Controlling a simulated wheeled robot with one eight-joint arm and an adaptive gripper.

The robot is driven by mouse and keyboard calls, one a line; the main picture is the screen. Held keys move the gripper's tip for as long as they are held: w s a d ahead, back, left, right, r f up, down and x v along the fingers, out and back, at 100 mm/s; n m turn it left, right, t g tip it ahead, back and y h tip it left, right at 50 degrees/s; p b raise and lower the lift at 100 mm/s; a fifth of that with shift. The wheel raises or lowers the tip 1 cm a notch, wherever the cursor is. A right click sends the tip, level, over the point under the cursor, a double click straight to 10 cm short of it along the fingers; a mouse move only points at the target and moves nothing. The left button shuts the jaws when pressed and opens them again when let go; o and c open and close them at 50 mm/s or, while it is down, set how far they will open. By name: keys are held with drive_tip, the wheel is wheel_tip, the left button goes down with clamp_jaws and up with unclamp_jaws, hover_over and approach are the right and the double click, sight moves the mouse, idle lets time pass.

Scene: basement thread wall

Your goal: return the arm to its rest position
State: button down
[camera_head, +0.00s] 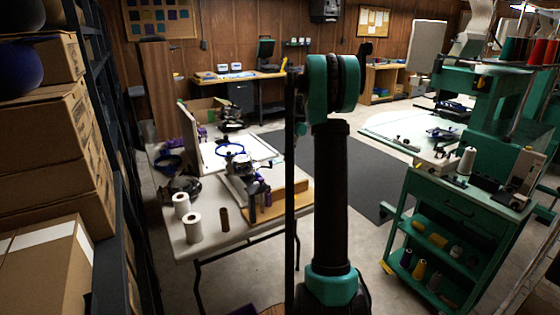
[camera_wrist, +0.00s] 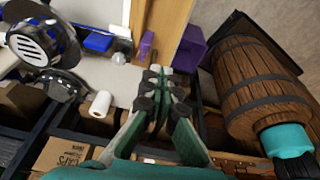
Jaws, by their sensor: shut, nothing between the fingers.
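My gripper (camera_wrist: 158,76) shows in the wrist view, its green fingers with dark knuckles drawn together at the tips and nothing held between them. It appears above boxes and the edge of a pale surface, touching nothing that I can make out. In the head view, my arm (camera_head: 331,190) stands upright in the middle, with a black link between teal joints. My gripper cannot be made out in that view.
Cardboard boxes (camera_head: 55,140) fill a dark shelf at the left. A white table (camera_head: 222,222) with thread cones (camera_head: 193,226) stands left of my arm. A green cart (camera_head: 460,215) stands right. A wooden barrel (camera_wrist: 258,85) lies right in the wrist view.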

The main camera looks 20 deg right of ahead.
drive_tip(key=s+a+f+m+t+h, duration=0.1)
drive_tip(key=s+a+f+m, duration=0.2)
drive_tip(key=s+m, duration=0.4)
drive_tip(key=s+a+f+m+t+h, duration=0.1)
drive_tip(key=s+a+f+m, duration=0.3)
drive_tip(key=s, duration=1.4)
drive_tip(key=s+a+f+m+t+h, duration=0.1)
drive_tip(key=s+a+f+m+t, duration=0.2)
drive_tip(key=s+m, duration=0.7)
wheel_tip(320, 180, down, 2)
drive_tip(key=shift+s+a+f+m, duration=0.15)
drive_tip(key=shift+s+a+m, duration=0.15)
drive_tip(key=shift+s+a, duration=0.7)
drive_tip(key=shift+s+d, duration=0.2)
drive_tip(key=shift+d, duration=0.05)
